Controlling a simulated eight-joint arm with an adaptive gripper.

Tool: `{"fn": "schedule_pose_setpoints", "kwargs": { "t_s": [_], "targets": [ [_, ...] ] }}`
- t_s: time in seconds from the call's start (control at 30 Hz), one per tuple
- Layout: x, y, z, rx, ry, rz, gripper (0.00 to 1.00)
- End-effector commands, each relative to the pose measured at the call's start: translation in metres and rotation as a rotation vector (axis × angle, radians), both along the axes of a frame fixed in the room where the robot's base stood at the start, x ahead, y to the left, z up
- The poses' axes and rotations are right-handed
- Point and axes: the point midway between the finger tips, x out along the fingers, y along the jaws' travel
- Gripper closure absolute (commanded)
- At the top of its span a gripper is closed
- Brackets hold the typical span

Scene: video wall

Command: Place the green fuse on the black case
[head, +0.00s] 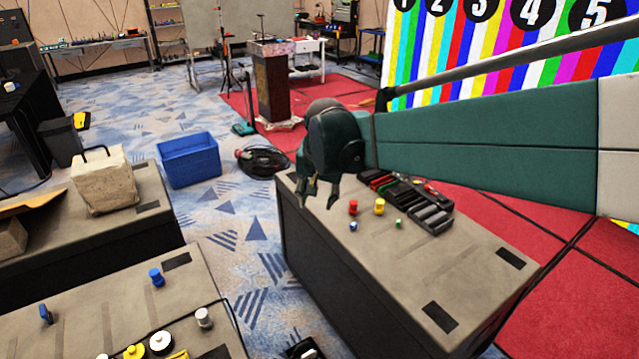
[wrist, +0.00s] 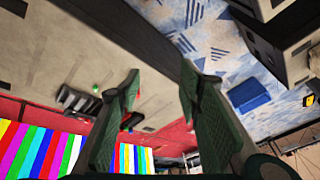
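A small green piece (head: 398,223), which looks like the green fuse, stands on the grey top of a dark-sided case (head: 470,265). In the wrist view a small green spot (wrist: 96,88) shows beside dark blocks. Several black box-shaped items (head: 431,217) lie in a row just right of the green piece; I cannot tell whether the black case is one of these or the large case. My gripper (head: 320,203) is open and empty above the left edge of the large case, left of the green piece. Its spread fingers (wrist: 160,78) show in the wrist view.
Red (head: 353,207), yellow (head: 379,206) and blue (head: 353,226) pieces stand between my gripper and the green piece. Another case (head: 100,310) at lower left holds knobs. A blue bin (head: 188,160) is on the floor.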

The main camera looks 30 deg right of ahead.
Motion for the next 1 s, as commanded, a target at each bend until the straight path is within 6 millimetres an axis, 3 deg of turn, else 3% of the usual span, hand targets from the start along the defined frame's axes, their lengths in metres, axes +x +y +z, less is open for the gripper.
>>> {"fn": "schedule_pose_setpoints", "kwargs": {
  "t_s": [0.5,1.0],
  "targets": [
    [0.051,-0.102,-0.032,0.078,0.058,-0.324,0.64],
    [0.081,-0.208,-0.085,0.141,0.108,-0.644,0.64]
  ]
}}
